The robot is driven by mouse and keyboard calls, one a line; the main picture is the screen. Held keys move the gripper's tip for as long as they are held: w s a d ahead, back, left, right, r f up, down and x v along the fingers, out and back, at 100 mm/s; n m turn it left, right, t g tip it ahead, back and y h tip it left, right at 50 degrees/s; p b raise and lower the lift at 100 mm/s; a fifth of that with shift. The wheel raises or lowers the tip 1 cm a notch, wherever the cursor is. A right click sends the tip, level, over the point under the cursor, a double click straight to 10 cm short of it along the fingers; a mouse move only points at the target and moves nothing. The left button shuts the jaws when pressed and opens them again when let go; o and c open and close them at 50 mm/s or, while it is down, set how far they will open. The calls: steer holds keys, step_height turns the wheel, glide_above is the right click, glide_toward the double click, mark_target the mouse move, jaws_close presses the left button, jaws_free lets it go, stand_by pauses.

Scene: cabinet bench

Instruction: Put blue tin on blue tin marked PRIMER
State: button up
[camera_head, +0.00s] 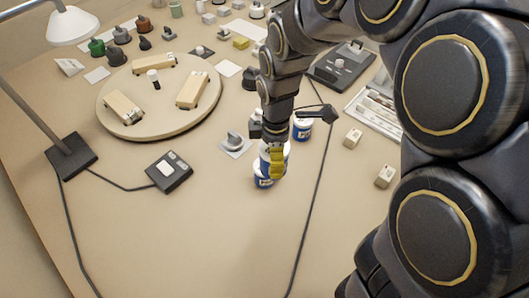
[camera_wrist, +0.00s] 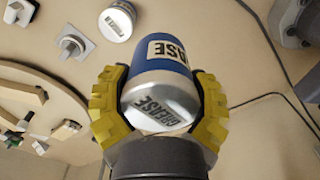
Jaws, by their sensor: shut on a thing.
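My gripper (camera_head: 275,162), with yellow fingers, is shut on a blue tin (camera_head: 264,157). In the wrist view, the fingers (camera_wrist: 160,108) clasp the sides of this blue tin (camera_wrist: 165,62), whose silver lid and side label read GREASE. Another blue tin with a white lid (camera_head: 303,129) stands behind to the right. The wrist view shows one tin (camera_wrist: 117,20) at the top, its small label apparently PRIMER.
A round turntable (camera_head: 145,127) with cream blocks stands to the left. A grey knob on a plate (camera_head: 235,144) is close to the tins. A black box (camera_head: 169,172) and a lamp base (camera_head: 71,156) sit left. A cable runs right of the tins. The front bench is mostly clear.

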steer(key=w+f, duration=0.2)
steer(key=w+a+f, duration=0.1)
steer(key=w+f, duration=0.1)
steer(key=w, duration=0.1)
steer(key=w+f, duration=0.2)
steer(key=shift+w+a+f, duration=0.15)
steer(key=shift+f, duration=0.15)
steer(key=shift+w+f, duration=0.25)
steer(key=shift+f, duration=1.6)
steer(key=shift+f, duration=0.1)
steer(key=o, duration=1.2)
step_height(320, 180, up, 12)
